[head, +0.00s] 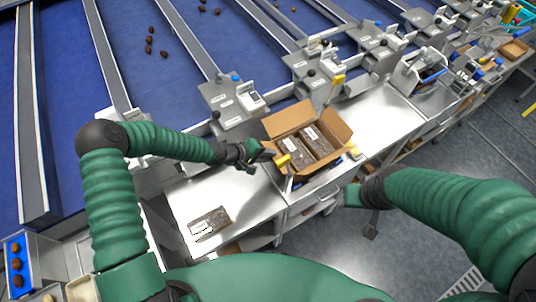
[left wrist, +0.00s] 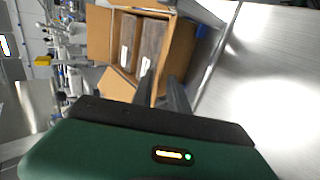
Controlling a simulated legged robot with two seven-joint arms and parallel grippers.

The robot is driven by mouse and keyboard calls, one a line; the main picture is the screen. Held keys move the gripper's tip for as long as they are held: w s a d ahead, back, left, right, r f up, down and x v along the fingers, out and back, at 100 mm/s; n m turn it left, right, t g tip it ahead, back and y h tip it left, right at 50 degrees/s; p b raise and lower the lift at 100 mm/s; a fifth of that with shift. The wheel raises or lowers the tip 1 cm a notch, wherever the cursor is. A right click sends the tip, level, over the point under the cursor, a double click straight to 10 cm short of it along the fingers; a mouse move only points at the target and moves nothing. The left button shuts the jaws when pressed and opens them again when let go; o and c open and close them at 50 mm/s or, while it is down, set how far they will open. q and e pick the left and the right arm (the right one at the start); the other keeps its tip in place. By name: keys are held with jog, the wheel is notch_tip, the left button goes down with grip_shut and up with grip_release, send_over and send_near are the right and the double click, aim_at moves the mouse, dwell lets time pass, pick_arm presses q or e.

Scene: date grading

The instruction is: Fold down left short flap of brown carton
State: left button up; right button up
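The brown carton (head: 318,165) stands open on the steel bench, with dark packs (head: 297,151) with white labels inside. Its back flap (head: 288,117) and right flap (head: 336,125) stand outward. My left gripper (head: 268,154) is at the carton's left side, partly hiding the left short flap. In the left wrist view, the two dark fingers (left wrist: 163,92) are apart with a gap between them, in front of the carton (left wrist: 180,45). I cannot tell whether they touch a flap. My right arm comes in from the right; its gripper (head: 370,228) hangs low beyond the bench front, too small to read.
A scale-like device (head: 235,95) stands behind. Bare steel (head: 380,118) lies right of the carton.

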pick_arm(q)
grip_shut()
dwell(1.2)
